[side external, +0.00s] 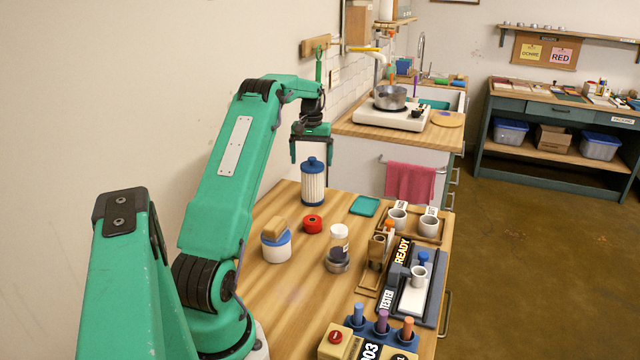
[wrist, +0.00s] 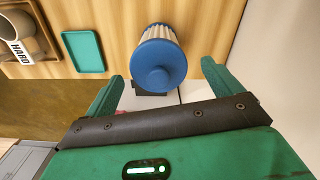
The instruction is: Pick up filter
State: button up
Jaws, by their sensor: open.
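The filter (side external: 313,187) is a white pleated cylinder with a blue cap and blue base, standing upright at the far left of the wooden table. My gripper (side external: 311,158) is open just above it, with its fingers pointing down around the level of the blue cap. In the wrist view the filter (wrist: 158,62) shows from its capped end, in the gap between my two open green fingers (wrist: 160,88). No contact between the fingers and the filter is visible.
A red round object (side external: 312,224), a white tub with a blue rim (side external: 276,247) and a capped jar (side external: 338,240) stand nearer. The wall is close on the left.

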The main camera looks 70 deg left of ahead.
aim_at(312, 165)
jog(key=shift+w+d+f, duration=0.1)
jog(key=shift+f, duration=2.45)
jog(key=c, duration=1.1)
jog(key=shift+r, duration=0.1)
jog(key=shift+r, duration=0.8)
jog(key=r, duration=0.2)
jog(key=shift+w+d+r, duration=0.1)
jog(key=shift+d+r, duration=0.1)
jog(key=shift+r, duration=0.2)
jog(key=w+d+r, duration=0.1)
jog(key=d+r, duration=0.1)
jog(key=d, duration=0.1)
jog(key=w+d+r, duration=0.1)
jog(key=d+r, duration=0.1)
jog(key=d, duration=0.2)
jog(key=w+d+r, duration=0.2)
jog(key=d, duration=0.1)
jog(key=shift+d+r, duration=0.25)
